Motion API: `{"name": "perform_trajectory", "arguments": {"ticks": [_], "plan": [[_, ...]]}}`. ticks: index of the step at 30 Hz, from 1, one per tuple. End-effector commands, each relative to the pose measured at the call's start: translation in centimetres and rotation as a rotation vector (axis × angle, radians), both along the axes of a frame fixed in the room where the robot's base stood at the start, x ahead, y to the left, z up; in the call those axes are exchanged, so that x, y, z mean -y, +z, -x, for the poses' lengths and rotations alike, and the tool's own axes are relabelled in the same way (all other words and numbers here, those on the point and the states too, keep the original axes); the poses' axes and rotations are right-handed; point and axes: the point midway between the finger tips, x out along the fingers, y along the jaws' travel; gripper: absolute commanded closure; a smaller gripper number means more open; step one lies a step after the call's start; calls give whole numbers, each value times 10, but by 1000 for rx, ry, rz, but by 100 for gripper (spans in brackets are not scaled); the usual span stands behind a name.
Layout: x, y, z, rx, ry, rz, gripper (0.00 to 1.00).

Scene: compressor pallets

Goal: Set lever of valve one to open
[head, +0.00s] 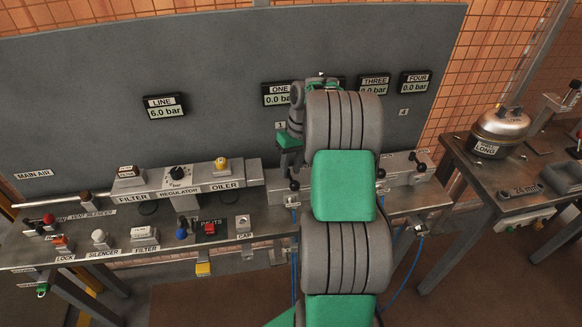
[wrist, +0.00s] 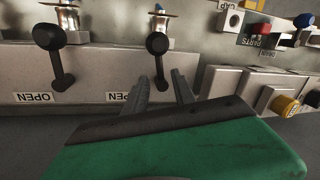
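Valve one's black lever (wrist: 161,66) shows in the wrist view, its round knob toward the picture top, not turned toward the OPEN label (wrist: 118,97) beside it. The lever also shows in the head view (head: 294,186). My gripper (wrist: 162,77) is open; its two dark fingers stand apart on either side of the lever in the picture. Contact cannot be told. In the head view my gripper (head: 290,160) is above the valve block, partly hidden by my arm. The ONE display (head: 277,94) reads 0.0 bar.
A neighbouring lever (wrist: 58,58) with its own OPEN label stands left in the wrist view. The LINE display (head: 164,106) reads 6.0 bar. The regulator (head: 178,174) and oiler row lies left of the valves.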

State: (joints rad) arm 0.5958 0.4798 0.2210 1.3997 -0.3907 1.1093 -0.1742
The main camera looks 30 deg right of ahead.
Motion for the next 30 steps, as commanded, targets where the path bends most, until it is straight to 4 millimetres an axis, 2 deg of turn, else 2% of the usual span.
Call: {"name": "perform_trajectory", "arguments": {"ticks": [12, 21, 23, 26, 29, 30], "plan": [[15, 71, 0, 4, -1, 1, 68], [15, 76, 1, 2, 0, 1, 68], [14, 77, 1, 3, 0, 2, 73], [-3, 88, 0, 16, 6, 13, 81], [-49, 112, 5, 50, 16, 39, 90], [-73, 122, 11, 69, 21, 52, 93]]}}
